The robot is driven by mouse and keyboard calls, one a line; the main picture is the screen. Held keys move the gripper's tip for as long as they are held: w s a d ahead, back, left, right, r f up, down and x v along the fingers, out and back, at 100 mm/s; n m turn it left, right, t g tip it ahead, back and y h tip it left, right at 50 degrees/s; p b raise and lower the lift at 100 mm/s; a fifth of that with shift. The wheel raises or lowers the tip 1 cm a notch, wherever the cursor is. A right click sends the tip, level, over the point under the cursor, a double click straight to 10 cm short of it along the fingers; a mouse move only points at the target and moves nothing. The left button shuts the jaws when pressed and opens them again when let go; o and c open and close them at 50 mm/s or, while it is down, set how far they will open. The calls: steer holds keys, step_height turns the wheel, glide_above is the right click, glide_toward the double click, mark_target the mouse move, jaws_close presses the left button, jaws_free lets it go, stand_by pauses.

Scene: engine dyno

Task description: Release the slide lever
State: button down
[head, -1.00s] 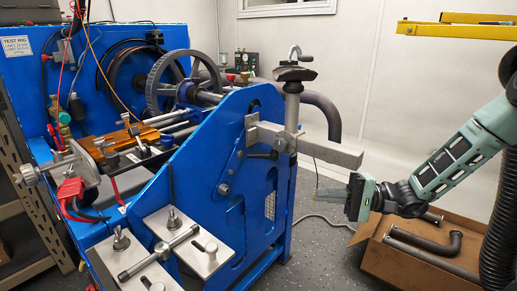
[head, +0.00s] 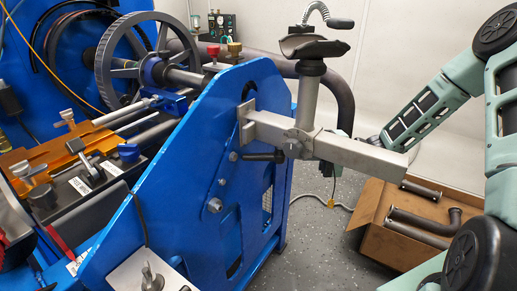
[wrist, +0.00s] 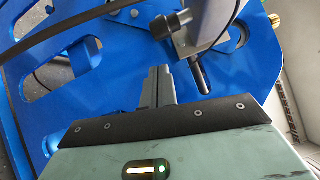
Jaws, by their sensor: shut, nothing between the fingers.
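The slide lever is most likely the black handle (head: 265,156) beside the grey slide bracket on the blue rig plate; it points left in the head view. In the wrist view a black cylindrical handle (wrist: 198,72) hangs from a grey block and looks like the same lever. My gripper (wrist: 158,88) is shut and empty, with its fingertips just left of that handle; I cannot tell whether they touch. In the head view my gripper is mostly hidden behind the grey slide beam (head: 355,157).
A post with a dark saddle (head: 313,47) rises from the beam. The blue side plate (head: 225,125) stands close to the gripper. A cardboard box (head: 375,240) of pipes lies on the floor at right. A dark strip (wrist: 60,35) crosses the upper left of the wrist view.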

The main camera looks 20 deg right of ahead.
mark_target(255, 160)
steer(key=x, duration=1)
steer(key=shift+s+a+n+g+y, duration=0.15)
steer(key=shift+n+g, duration=0.2)
steer(key=shift+g, duration=0.2)
steer(key=shift+s+a+n+g+y, duration=0.15)
steer(key=shift+n+g, duration=0.2)
steer(key=shift+g, duration=0.2)
steer(key=shift+s+a+n+g+p, duration=0.15)
steer(key=shift+a+n+g+p, duration=0.15)
steer(key=shift+n+g, duration=0.6)
steer(key=shift+s+a+n+g+p, duration=0.15)
steer(key=shift+n+g+p, duration=0.3)
steer(key=shift+g, duration=0.85)
steer(key=g, duration=0.1)
steer(key=n+g, duration=0.2)
steer(key=shift+s+a, duration=0.25)
steer(key=shift+s, duration=0.1)
steer(key=shift+s+a+n+g+h, duration=0.15)
steer(key=shift+n+g+h, duration=0.3)
steer(key=shift+n+g, duration=0.45)
steer(key=shift+s+d+n+g+h, duration=0.15)
steer(key=shift+n+g+h, duration=0.3)
steer(key=shift+g, duration=0.75)
steer(key=shift+a, duration=0.1)
